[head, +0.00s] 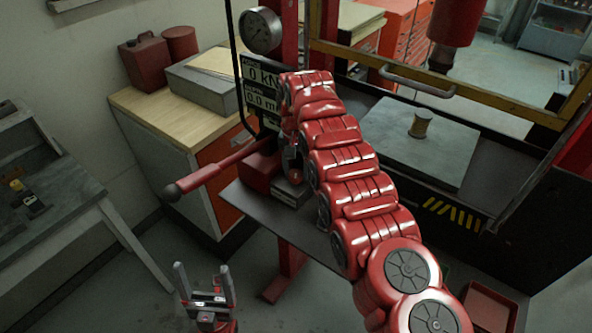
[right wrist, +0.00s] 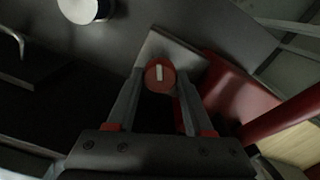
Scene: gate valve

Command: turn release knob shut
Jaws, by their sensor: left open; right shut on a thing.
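The release knob (right wrist: 159,76) is a round red knob with a pale bar mark, on a grey block. In the right wrist view it sits between the fingers of my right gripper (right wrist: 160,88), which is shut on it. The pale bar runs nearly up and down in that view. In the head view my right arm reaches to the red hand pump (head: 261,171), and its gripper (head: 293,158) is largely hidden by the arm. My left gripper (head: 205,290) is open and empty, low at the front, away from the pump.
A red pump lever (head: 218,171) with a black ball end juts left. A round gauge (head: 261,30) and a display (head: 260,85) reading 0 kN stand behind. A grey plate (head: 420,145) carries a small brass-coloured cylinder (head: 421,123). A wooden-topped cabinet (head: 150,113) stands left.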

